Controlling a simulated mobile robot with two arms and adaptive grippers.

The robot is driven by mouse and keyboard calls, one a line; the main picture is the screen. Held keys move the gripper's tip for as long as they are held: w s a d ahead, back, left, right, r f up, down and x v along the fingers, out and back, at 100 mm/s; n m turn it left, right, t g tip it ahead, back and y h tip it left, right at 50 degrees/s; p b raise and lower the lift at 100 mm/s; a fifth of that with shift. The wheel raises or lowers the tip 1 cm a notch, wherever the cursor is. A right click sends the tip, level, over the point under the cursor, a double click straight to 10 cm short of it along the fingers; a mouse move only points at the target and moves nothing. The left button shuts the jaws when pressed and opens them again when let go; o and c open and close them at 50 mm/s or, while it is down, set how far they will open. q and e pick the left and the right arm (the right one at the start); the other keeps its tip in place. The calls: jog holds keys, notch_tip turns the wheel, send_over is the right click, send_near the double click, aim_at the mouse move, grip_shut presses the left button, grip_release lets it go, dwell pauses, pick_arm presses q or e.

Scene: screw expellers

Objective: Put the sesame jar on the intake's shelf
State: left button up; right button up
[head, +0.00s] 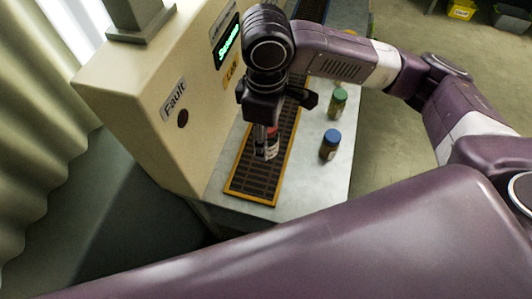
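My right gripper (263,130) comes in from the right and points down over the grated shelf (250,183) in front of the beige machine. A small jar (269,149) with a pale label and a reddish top is at its fingertips, over the grate. The fingers partly cover this jar, and I cannot tell whether they grip it or whether it touches the grate. A green-lidded jar (338,101) and a blue-lidded jar (329,146) stand upright on the grey surface to the right. I cannot read which jar is sesame. My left gripper is out of view.
The beige machine (140,95) rises left of the grate, with a lit green display (228,42) and a dark lamp under a "Fault" label (174,99). The grey counter (312,180) is clear near its front. A yellow bin (461,9) stands far back on the floor.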

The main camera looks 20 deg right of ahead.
aim_at(271, 131)
jog(key=shift+r, duration=1.65)
jog(key=shift+d+f+m, duration=0.15)
jog(key=shift+d+m, duration=0.35)
jog(key=shift+m, duration=0.1)
jog(key=s+d+m+b, duration=0.1)
jog(key=s+d+m, duration=0.1)
jog(key=d+m, duration=0.4)
jog(key=shift+s+d+f+m+b, duration=0.15)
jog(key=shift+d+f+m+b, duration=0.2)
jog(key=shift+m, duration=1.65)
jog(key=shift+a+f, duration=0.1)
jog(key=shift+a, duration=0.05)
